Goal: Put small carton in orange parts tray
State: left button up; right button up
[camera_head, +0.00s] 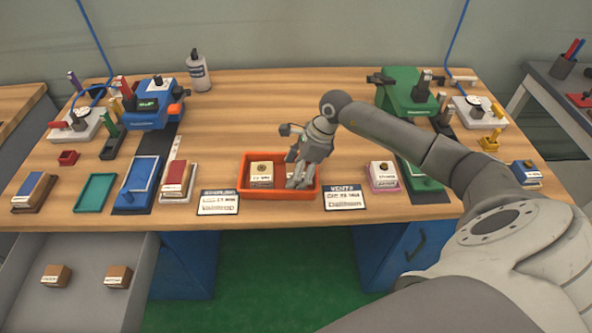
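The orange parts tray (278,195) sits at the front middle of the wooden bench. A small brown carton (262,173) with a white label and a dark spot on top stands in the tray's left part. My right gripper (297,170) reaches down over the tray's right part, just right of the carton. Its fingers hide part of the tray, and I see nothing clearly held between them. How far they are apart is hard to tell. Two more small brown cartons, one left (56,276) and one right (118,277), lie in the open grey drawer. My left gripper is not in view.
Printed cards lie left (218,202) and right (345,198) of the tray. A teal tray (96,193), a blue tray (138,182) and a pink tray (384,178) stand along the front. Blue (152,110) and green (408,95) fixtures stand farther back. The bench behind the tray is clear.

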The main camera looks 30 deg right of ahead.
jog(key=b+v, duration=0.1)
jog(key=v, duration=1)
jog(key=shift+r+b, duration=0.25)
jog(key=shift+b, duration=0.1)
